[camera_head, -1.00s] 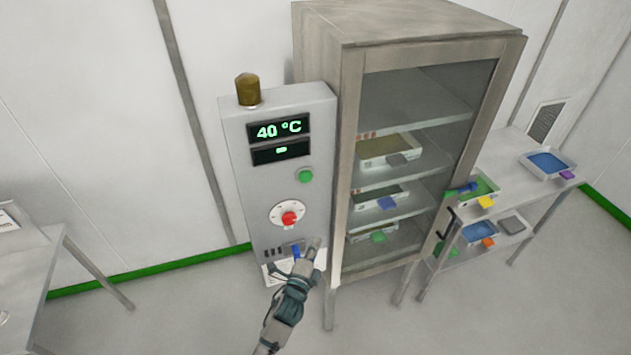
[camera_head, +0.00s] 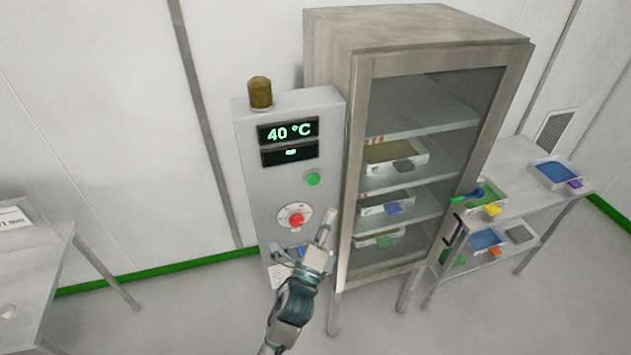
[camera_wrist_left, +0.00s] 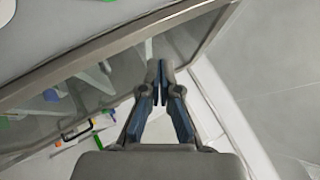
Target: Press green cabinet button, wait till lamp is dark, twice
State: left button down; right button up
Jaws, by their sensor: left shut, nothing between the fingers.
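The green button (camera_head: 313,179) is on the front of the grey control box (camera_head: 262,205), below two small displays. The upper display (camera_head: 288,131) reads 40 °C; the lower display (camera_head: 290,153) shows a small green mark. A lamp (camera_head: 260,93) on top of the box looks dark brownish and unlit. My left gripper (camera_head: 328,222) is shut and empty, below and slightly right of the green button, apart from it. In the left wrist view the shut fingertips (camera_wrist_left: 159,72) meet in front of the cabinet. My right gripper is not in view.
A red knob (camera_head: 296,220) is on the box below the button. The glass-door cabinet (camera_head: 350,130) stands right beside the box, with trays on its shelves. A side table (camera_head: 515,160) with trays is at right, another table (camera_head: 40,265) at left.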

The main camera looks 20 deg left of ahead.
aim_at(316, 191)
pick_arm(q)
jog(key=shift+w, duration=0.1)
jog(key=w+a, duration=0.5)
jog(key=w, duration=0.2)
dwell(0.4)
jog(key=shift+w, duration=0.15)
dwell(1.1)
jog(key=shift+w+a, duration=0.2)
